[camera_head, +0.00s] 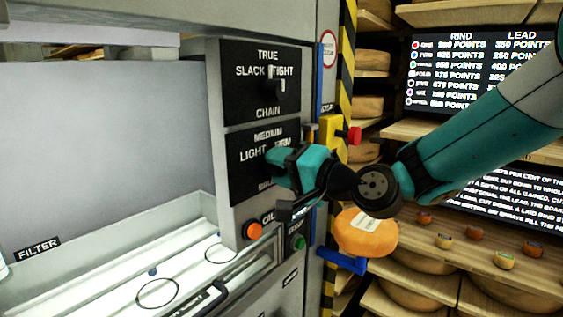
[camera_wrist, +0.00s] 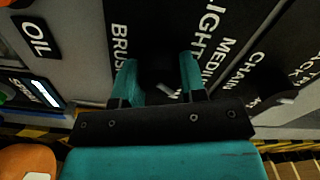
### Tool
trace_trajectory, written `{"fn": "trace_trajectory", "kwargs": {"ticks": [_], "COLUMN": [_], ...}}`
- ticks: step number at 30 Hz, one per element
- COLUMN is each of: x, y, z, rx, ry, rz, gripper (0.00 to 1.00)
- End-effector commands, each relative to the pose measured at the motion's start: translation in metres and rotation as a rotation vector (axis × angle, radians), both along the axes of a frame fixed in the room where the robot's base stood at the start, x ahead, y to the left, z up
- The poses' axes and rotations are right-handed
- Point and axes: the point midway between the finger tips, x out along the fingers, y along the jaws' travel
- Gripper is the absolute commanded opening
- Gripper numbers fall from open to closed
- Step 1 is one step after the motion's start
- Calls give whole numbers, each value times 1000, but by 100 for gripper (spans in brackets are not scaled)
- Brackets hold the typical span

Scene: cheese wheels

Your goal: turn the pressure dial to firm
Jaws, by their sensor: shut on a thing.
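The pressure dial is a dark knob on the lower black panel (camera_head: 245,178), marked LIGHT, MEDIUM, a partly covered third word, and BRUSH below. In the head view my gripper (camera_head: 273,163) covers the dial. In the wrist view my gripper (camera_wrist: 158,66) has its two teal fingers on either side of the dark dial (camera_wrist: 160,74), shut on it.
The chain dial (camera_head: 273,90) sits on the panel above, marked SLACK, TRUE and TIGHT. An orange button (camera_head: 254,231) and a green button (camera_head: 298,243) lie below. A yellow box with a red button (camera_head: 354,136) and an orange cheese wheel (camera_head: 366,240) are to the right.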

Motion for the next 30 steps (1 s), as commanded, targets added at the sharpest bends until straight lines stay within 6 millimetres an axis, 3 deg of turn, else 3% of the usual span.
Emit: {"fn": "trace_trajectory", "kwargs": {"ticks": [12, 28, 29, 30], "x": [-1, -1, -1, -1], "y": [0, 0, 0, 0], "z": [-1, -2, -2, -2], "rx": [106, 118, 118, 118], "ry": [141, 159, 159, 159], "rz": [1, 0, 0, 0], "gripper": [15, 15, 43, 52]}}
